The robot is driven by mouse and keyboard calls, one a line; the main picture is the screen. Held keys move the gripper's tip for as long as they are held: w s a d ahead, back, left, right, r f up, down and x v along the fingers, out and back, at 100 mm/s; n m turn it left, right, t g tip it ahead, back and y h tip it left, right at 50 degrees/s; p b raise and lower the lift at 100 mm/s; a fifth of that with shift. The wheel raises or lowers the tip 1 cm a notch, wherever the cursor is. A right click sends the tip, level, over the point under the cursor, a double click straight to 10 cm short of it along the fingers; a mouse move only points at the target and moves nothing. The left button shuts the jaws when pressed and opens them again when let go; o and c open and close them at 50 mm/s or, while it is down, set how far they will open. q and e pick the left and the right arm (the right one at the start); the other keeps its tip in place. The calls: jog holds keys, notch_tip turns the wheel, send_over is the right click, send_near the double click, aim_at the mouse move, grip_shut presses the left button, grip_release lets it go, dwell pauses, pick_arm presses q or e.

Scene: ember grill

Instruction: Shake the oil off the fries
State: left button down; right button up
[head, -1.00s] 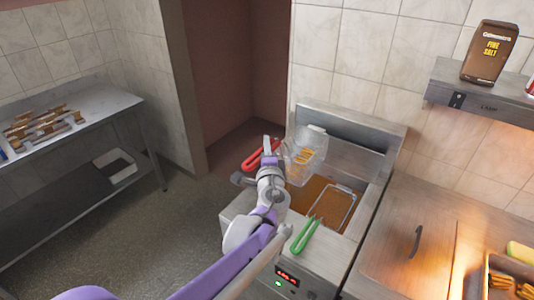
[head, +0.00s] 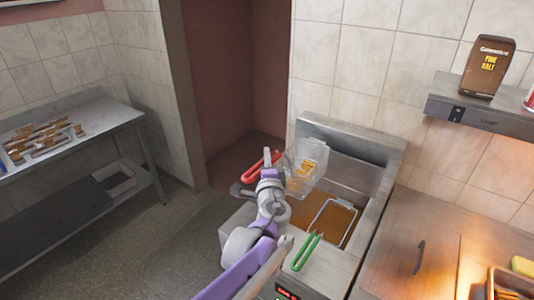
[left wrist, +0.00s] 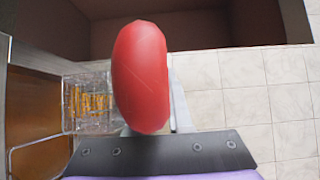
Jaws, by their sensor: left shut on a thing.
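My left gripper (head: 268,174) is shut on the red handle (head: 257,166) of a wire fry basket (head: 306,167). The basket is held above the back left of the fryer (head: 345,240), clear of the brown oil (head: 312,212), and looks tilted. Yellow fries (head: 307,169) lie inside it. In the left wrist view the red handle (left wrist: 140,78) fills the middle, with the basket (left wrist: 66,104) and fries (left wrist: 90,104) at left. A second basket (head: 332,222) with a green handle (head: 307,250) sits in the oil. My right gripper is not in view.
A steel counter (head: 400,240) with a black handle adjoins the fryer on the right. A shelf (head: 490,112) above it holds a brown salt package (head: 489,67). A steel table (head: 90,140) with several small items stands at left. The tiled wall is behind the fryer.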

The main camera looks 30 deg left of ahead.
pick_arm(q)
jog(key=shift+s+f, duration=0.1)
jog(key=shift+f, duration=0.2)
notch_tip(320, 180, up, 3)
jog(key=shift+f+p, duration=0.1)
jog(key=shift+p, duration=0.25)
jog(key=shift+w+r, duration=0.2)
jog(key=shift+r, duration=0.1)
jog(key=shift+s+f+b, duration=0.2)
jog(key=shift+f+b, duration=0.1)
jog(key=shift+f, duration=1.35)
notch_tip(320, 180, up, 2)
jog(key=shift+r+p, duration=0.1)
jog(key=shift+p, duration=0.25)
jog(key=shift+w+r, duration=0.15)
jog(key=shift+r, duration=0.4)
jog(key=shift+f+b, duration=0.4)
jog(key=shift+f, duration=1.3)
jog(key=shift+r+p, duration=0.35)
jog(key=shift+r, duration=0.35)
jog(key=shift+f, duration=0.15)
